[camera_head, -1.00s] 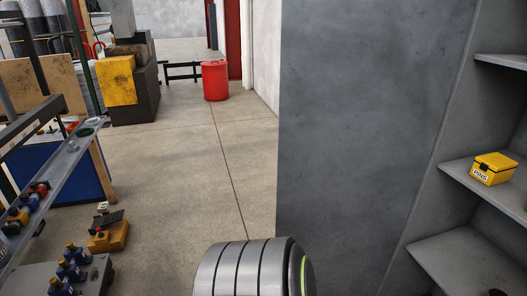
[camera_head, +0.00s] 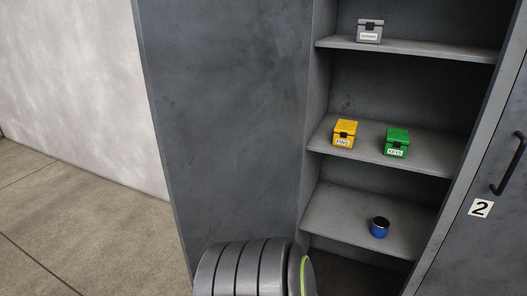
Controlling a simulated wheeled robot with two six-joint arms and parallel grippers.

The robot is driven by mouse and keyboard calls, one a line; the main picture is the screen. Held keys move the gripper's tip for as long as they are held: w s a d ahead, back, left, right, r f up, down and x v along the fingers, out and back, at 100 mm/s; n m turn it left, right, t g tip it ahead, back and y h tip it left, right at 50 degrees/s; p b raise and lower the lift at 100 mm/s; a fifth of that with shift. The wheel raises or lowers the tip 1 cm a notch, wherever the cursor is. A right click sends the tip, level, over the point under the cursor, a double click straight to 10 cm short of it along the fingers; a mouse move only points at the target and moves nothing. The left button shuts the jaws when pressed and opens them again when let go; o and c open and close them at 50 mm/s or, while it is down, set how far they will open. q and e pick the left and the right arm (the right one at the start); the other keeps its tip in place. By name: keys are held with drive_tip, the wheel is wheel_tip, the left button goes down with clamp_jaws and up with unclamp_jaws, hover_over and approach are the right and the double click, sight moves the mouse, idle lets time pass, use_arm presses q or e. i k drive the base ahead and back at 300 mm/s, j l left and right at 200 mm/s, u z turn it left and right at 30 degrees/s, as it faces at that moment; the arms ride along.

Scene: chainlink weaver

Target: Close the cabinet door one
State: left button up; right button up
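The grey cabinet's open door (camera_head: 235,130) fills the middle of the view as a tall plain panel, swung out to the left of the open compartment. Its handle and number are not visible from this side. A shut door (camera_head: 501,190) marked 2, with a black handle, is at the right. A grey ribbed rounded part of my own body is at the bottom centre, in front of the open door's lower part. Neither of my grippers shows in this view.
The open compartment's shelves (camera_head: 328,205) hold a grey box (camera_head: 370,31), a yellow box marked PINS (camera_head: 344,134), a green box (camera_head: 396,142) and a blue round container (camera_head: 379,228). At the left are a pale wall (camera_head: 80,80) and clear floor (camera_head: 60,225).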

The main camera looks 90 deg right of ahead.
sight(226, 81)
drive_tip(key=i+z, duration=0.25)
drive_tip(key=z, duration=0.2)
drive_tip(key=i+z, duration=0.25)
drive_tip(key=z, duration=0.25)
drive_tip(key=i+z, duration=0.2)
drive_tip(key=z, duration=0.25)
drive_tip(key=i+j+z, duration=0.2)
drive_tip(key=z, duration=0.3)
drive_tip(key=i+j+z, duration=0.1)
drive_tip(key=z, duration=0.35)
drive_tip(key=i+j+z, duration=0.15)
drive_tip(key=z, duration=0.35)
drive_tip(key=i+j+z, duration=0.15)
drive_tip(key=z, duration=0.3)
drive_tip(key=j+z, duration=0.3)
drive_tip(key=z, duration=0.2)
drive_tip(key=i+j+z, duration=0.15)
drive_tip(key=j+z, duration=0.7)
drive_tip(key=i+l, duration=0.05)
drive_tip(key=l, duration=0.05)
